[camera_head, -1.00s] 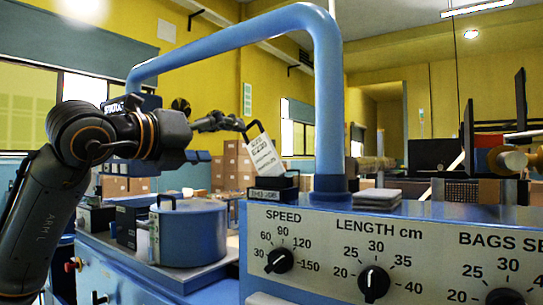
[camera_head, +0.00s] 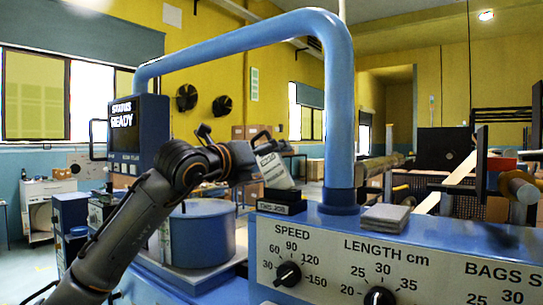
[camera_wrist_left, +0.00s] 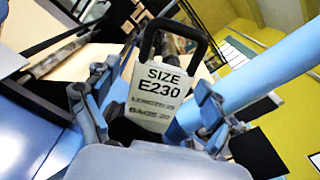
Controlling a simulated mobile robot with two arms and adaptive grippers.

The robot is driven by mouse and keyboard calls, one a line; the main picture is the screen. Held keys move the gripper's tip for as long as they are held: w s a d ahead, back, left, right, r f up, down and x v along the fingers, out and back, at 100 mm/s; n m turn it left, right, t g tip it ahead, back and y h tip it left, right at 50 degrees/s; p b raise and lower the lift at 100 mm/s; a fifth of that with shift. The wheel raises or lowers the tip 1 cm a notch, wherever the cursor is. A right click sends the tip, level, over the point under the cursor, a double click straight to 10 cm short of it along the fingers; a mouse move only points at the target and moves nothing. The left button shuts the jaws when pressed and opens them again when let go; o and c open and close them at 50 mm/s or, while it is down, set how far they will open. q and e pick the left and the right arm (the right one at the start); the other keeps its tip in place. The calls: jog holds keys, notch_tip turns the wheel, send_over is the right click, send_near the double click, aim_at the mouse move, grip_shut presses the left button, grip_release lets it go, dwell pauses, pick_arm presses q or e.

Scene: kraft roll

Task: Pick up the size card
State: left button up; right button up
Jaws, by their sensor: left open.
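The size card (camera_head: 276,173) is a white card with a black loop handle, leaning in a small black holder (camera_head: 284,203) on the blue machine. In the left wrist view the card (camera_wrist_left: 163,92) reads "SIZE E230", with its handle at the top. My left gripper (camera_head: 258,160) is at the card's left side in the head view and covers part of it. In the left wrist view my left gripper (camera_wrist_left: 145,98) is open, with one finger on each side of the card and gaps showing. The card's lower end is hidden. My right gripper is not in view.
A thick blue pipe (camera_head: 341,110) arches over and stands just right of the card. A grey stack of pads (camera_head: 386,218) lies right of the pipe. A status screen (camera_head: 124,122) stands at left.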

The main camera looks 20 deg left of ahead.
pick_arm(q)
jog(key=shift+w+d, duration=0.15)
jog(key=shift+w, duration=0.05)
jog(key=shift+s, duration=0.1)
jog(key=c, duration=1.4)
jog(key=shift+o, duration=0.2)
jog(key=shift+r, duration=0.1)
